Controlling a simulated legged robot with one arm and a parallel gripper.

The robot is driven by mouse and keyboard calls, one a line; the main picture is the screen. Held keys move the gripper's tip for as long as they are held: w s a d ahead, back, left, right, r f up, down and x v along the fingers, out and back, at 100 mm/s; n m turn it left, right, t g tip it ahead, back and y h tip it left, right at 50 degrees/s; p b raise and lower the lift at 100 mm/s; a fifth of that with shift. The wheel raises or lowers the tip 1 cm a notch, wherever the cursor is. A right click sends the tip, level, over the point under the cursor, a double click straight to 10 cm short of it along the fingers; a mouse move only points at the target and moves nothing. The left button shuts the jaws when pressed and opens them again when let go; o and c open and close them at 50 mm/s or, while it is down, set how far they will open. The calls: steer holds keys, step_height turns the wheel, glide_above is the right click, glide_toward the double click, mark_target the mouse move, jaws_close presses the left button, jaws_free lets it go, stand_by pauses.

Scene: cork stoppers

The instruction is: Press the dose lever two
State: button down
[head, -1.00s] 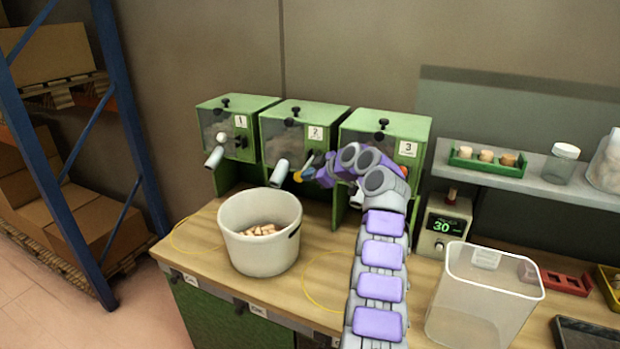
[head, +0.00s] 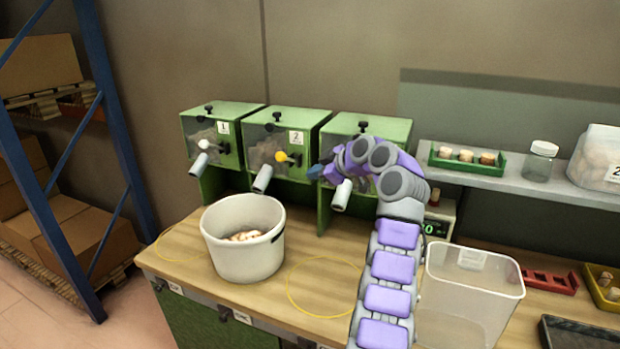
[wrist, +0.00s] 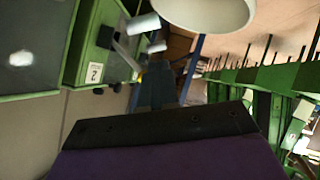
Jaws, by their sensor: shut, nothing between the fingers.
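Dispenser two (head: 262,150) is the middle green box, with a "2" label; its label (wrist: 95,73) shows sideways in the wrist view. Its dose lever has a yellow knob (head: 283,157) on the front, raised well above the spout's mouth. Its grey spout (head: 263,179) points down toward the left. My gripper (head: 316,171) is shut and empty, to the right of the yellow knob and a little lower, apart from it in the head view. In the wrist view its dark fingers (wrist: 157,85) show, with a small yellow spot (wrist: 140,77) beside them.
A white pot (head: 217,243) holding corks stands in front of the dispensers. Dispenser one (head: 203,127), with a white knob, is left; dispenser three (head: 390,130) is right, partly behind my arm. A clear bin (head: 478,300) stands right. The counter around the yellow ring (head: 290,292) is clear.

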steer(key=s+d+r+m+g+y, duration=0.1)
steer(key=s+d+r+m, duration=0.3)
steer(key=r, duration=0.2)
steer(key=s+a+m+g, duration=0.25)
steer(key=s+a, duration=0.25)
steer(key=s, duration=0.3)
steer(key=s+f+m+g+h, duration=0.3)
steer(key=s+m, duration=0.1)
steer(key=s, duration=1.2)
steer(key=s+d+f+m+g+h, duration=0.1)
steer(key=s+d+f, duration=0.3)
steer(key=s, duration=0.7)
steer(key=s+d+f+m+h, duration=0.2)
steer(key=s+f, duration=0.5)
steer(key=s, duration=0.5)
steer(key=s+d+f+m+g+h, duration=0.1)
steer(key=s+d+f+h, duration=0.3)
steer(key=s, duration=0.7)
step_height(320, 180, down, 2)
steer(key=d+m, duration=0.1)
steer(key=d, duration=0.1)
steer(key=shift+s+d+m+g, duration=0.35)
steer(key=shift+s+d, duration=0.05)
